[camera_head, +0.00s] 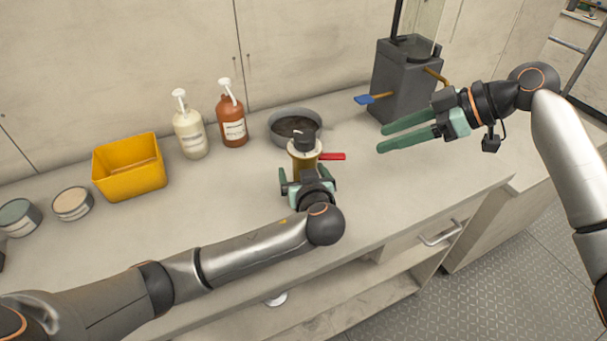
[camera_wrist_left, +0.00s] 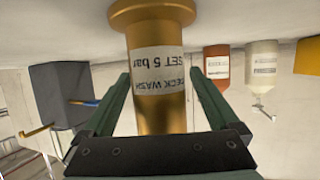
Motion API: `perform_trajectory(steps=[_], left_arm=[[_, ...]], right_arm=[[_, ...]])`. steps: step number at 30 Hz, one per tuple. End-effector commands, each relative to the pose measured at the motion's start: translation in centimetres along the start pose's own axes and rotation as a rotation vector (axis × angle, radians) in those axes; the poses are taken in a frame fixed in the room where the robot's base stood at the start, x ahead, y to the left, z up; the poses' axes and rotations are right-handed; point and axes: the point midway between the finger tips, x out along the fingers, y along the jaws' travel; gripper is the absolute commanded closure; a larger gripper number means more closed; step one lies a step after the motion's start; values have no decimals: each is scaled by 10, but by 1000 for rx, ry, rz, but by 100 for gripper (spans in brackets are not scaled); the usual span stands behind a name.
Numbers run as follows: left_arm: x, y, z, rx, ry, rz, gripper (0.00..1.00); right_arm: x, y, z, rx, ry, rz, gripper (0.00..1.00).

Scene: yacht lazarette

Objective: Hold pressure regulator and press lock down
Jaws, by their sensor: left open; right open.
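The pressure regulator (camera_head: 303,160) is an upright brass cylinder with a black knob (camera_head: 304,140) on top and a red lever (camera_head: 332,156) pointing right. In the left wrist view the regulator (camera_wrist_left: 158,105) appears upside down, with a label reading "DECK WASH SET 5 bar". My left gripper (camera_head: 307,175) is open, its green fingers on either side of the brass body, with gaps visible in the wrist view. My right gripper (camera_head: 381,139) is open and empty, to the right of the regulator and apart from it. Which part is the lock, I cannot tell.
A grey pan (camera_head: 296,121) stands just behind the regulator. Red-brown (camera_head: 232,120) and cream (camera_head: 190,132) pump bottles, a yellow bin (camera_head: 130,172) and round tins (camera_head: 72,203) stand left. A grey box (camera_head: 400,85) with a blue-handled valve (camera_head: 373,98) is behind my right gripper. The front counter is clear.

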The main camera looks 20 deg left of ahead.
Motion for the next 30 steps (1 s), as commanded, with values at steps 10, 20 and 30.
perform_trajectory(steps=[10,20,30], left_arm=[[0,0,0,0,0,0,27],[0,0,0,0,0,0,64],[0,0,0,0,0,0,100]], right_arm=[[0,0,0,0,0,0,50],[0,0,0,0,0,0,50],[0,0,0,0,0,0,50]])
